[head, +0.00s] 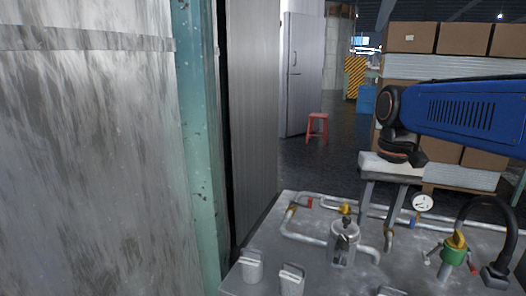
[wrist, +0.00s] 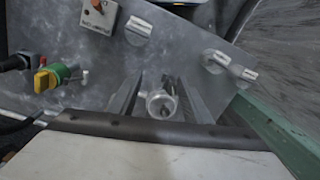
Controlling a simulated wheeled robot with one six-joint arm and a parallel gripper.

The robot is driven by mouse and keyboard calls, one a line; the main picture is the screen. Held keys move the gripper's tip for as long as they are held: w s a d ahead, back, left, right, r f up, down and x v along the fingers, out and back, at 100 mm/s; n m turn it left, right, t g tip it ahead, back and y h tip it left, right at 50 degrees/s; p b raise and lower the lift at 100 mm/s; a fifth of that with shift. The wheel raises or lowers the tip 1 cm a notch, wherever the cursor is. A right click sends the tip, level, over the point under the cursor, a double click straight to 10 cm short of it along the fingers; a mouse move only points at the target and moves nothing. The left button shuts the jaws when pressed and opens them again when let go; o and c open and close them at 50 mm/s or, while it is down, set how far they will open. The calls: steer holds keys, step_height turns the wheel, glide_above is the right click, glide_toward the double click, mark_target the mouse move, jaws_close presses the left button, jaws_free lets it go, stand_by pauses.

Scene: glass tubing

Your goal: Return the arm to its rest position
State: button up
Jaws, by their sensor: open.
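My gripper (head: 383,207) hangs at the end of my blue arm in the head view, pointing down over the metal table. Its two grey fingers are spread apart with nothing held. In the wrist view the gripper (wrist: 158,82) is also open. A small metal-and-glass canister (wrist: 162,103) shows between the fingers there. In the head view the canister (head: 343,243), with a yellow top, stands on the table to the left of and in front of the gripper, apart from it.
The grey table (head: 320,210) carries pipes, a round gauge (head: 423,202), a green-and-yellow valve (head: 455,248) and a black hose (head: 490,210). White handles (head: 251,266) stand along the near edge. A teal post (head: 197,150) rises on the left. Stacked boxes (head: 455,39) stand behind the arm.

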steer(key=s+d+f+n+t, duration=0.1)
steer(key=s+f+t, duration=0.4)
steer(key=s+f, duration=0.7)
steer(key=shift+s+d+f+n+h, duration=0.35)
steer(key=shift+s+d, duration=0.25)
steer(key=shift+s, duration=0.5)
steer(key=shift+c, duration=0.5)
